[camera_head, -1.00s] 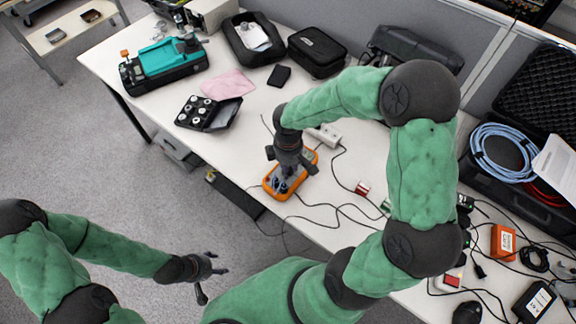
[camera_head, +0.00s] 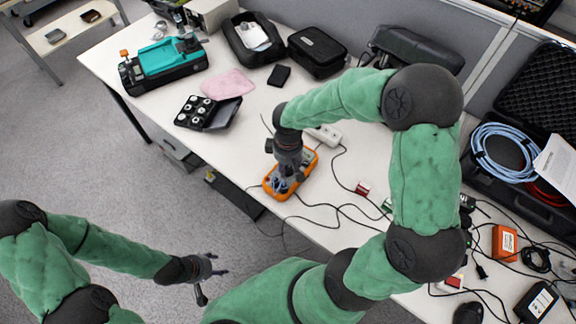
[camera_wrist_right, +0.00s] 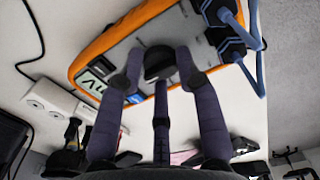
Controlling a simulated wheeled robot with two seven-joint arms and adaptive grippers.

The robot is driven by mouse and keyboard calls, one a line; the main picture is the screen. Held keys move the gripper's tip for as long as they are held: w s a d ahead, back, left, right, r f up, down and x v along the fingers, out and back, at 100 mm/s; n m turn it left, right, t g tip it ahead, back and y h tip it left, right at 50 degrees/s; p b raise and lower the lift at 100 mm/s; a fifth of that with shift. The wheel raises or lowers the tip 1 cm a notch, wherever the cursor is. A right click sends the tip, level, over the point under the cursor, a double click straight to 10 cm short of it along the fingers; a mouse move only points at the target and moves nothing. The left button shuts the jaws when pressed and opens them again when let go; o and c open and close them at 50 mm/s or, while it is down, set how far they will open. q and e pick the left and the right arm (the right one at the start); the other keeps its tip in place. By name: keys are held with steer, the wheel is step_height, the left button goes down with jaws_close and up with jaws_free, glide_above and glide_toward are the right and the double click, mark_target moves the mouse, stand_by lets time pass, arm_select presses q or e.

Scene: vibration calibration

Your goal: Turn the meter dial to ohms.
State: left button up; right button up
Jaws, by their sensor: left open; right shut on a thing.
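The meter (camera_head: 308,160) has an orange rim and lies near the front edge of the white table. It also shows in the right wrist view (camera_wrist_right: 128,28), with a grey face, a partly visible display (camera_wrist_right: 88,82) and a dark dial (camera_wrist_right: 158,58). My right gripper (camera_head: 288,176) reaches down over the meter and hides much of its face. In the right wrist view its fingers (camera_wrist_right: 158,70) are closed around the dial; the dial's markings cannot be read. My left gripper (camera_head: 213,284) is open and empty, over the floor away from the table.
Blue leads with dark plugs (camera_wrist_right: 230,38) go into the meter beside the dial. Black cables (camera_head: 345,208) run across the table right of the meter. A white power strip (camera_head: 326,135) lies behind it. An open case of round parts (camera_head: 205,112) and a pink cloth (camera_head: 228,84) lie farther left.

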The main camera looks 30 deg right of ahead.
mark_target(288, 168)
steer(key=shift+s+f, duration=0.1)
steer(key=shift+s, duration=0.05)
steer(key=o, duration=1.1)
steer(key=shift+o, duration=0.2)
steer(key=shift+r, duration=0.35)
step_height(288, 168, up, 11)
steer(key=shift+r, duration=0.2)
